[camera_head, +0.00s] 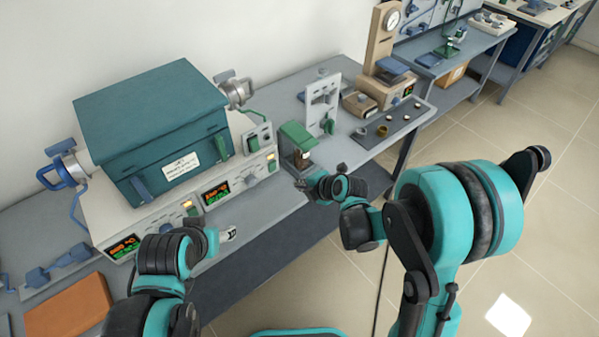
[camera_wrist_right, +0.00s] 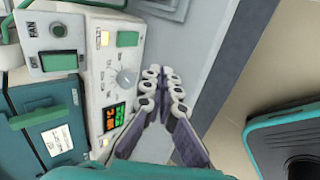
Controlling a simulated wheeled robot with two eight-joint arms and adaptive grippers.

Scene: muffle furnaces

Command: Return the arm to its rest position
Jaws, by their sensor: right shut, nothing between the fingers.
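My right arm (camera_head: 455,215) reaches in from the right, bent at the elbow. Its gripper (camera_head: 303,186) is over the bench's front edge, right of the furnace. In the right wrist view the right gripper's fingertips (camera_wrist_right: 164,90) are together with nothing between them. My left arm (camera_head: 170,252) is in front of the furnace. Its gripper (camera_head: 228,235) is small and mostly hidden by the wrist, so its jaws cannot be read. The teal muffle furnace (camera_head: 150,110) stands closed on a white control base with lit displays; its control panel (camera_wrist_right: 122,75) fills the wrist view's middle left.
The grey bench (camera_head: 255,210) runs along the wall. A green-topped device (camera_head: 296,143), a white stand (camera_head: 322,105) and a balance (camera_head: 388,85) stand right of the furnace. An orange pad (camera_head: 68,308) lies at lower left. Tiled floor (camera_head: 545,225) on the right is clear.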

